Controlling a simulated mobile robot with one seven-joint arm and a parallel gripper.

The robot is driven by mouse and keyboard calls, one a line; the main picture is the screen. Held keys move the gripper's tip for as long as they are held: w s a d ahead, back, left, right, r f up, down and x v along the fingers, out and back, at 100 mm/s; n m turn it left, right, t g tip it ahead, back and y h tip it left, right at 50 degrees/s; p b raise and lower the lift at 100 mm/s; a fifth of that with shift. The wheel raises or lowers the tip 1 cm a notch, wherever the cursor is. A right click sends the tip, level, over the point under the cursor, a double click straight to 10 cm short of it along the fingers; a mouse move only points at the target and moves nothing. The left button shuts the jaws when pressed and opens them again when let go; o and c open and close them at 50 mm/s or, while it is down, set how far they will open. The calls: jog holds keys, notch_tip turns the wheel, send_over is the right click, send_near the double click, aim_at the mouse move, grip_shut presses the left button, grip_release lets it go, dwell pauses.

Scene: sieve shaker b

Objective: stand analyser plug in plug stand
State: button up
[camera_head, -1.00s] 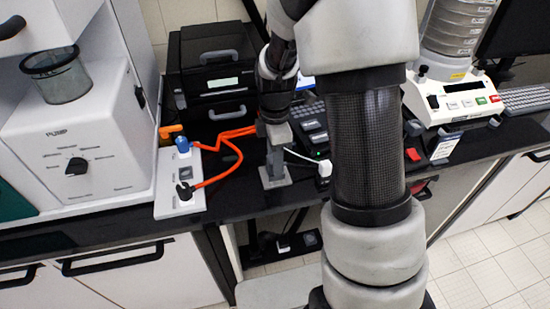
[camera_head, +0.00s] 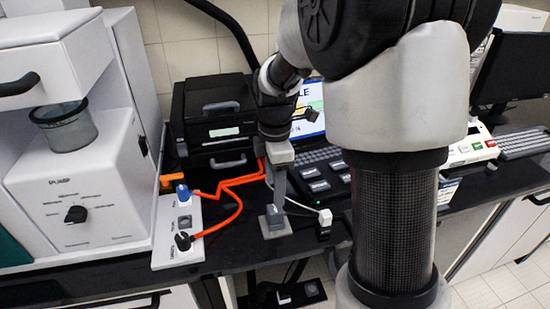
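The socket strip (camera_head: 165,240) lies left of centre. A blue plug (camera_head: 182,193) and a black plug (camera_head: 183,241) stand in it, with orange cables running right. A white plug (camera_head: 325,217) on a white cable stands upright at a small black block (camera_head: 323,232). Which plug is the analyser's, and whether that block is the plug stand, I cannot tell. My gripper (camera_head: 279,192) points down above a small grey base (camera_head: 275,227) on the black bench, left of the white plug. Its fingers are seen edge-on, so their opening, any contact with the base and anything held are unclear.
A white pump machine (camera_head: 75,185) stands at left. A black printer-like unit (camera_head: 215,125) and a lit screen (camera_head: 308,110) stand behind my gripper. A black button panel (camera_head: 318,180) lies to its right. My arm hides much of the right side. Bare bench shows between strip and base.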

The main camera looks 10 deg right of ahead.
notch_tip(320, 180, up, 8)
jog(key=shift+r, duration=0.15)
dwell(0.5)
jog(key=s+r+m+t+p, duration=0.2)
jog(key=s+r+m, duration=0.3)
jog(key=s+m, duration=0.4)
jog(key=s+r+m+t+p, duration=0.2)
jog(key=s+r+m, duration=0.3)
jog(key=s+m, duration=0.4)
jog(key=shift+s+r+t+p, duration=0.2)
jog(key=shift+r+t+p, duration=0.15)
jog(key=shift+t, duration=0.45)
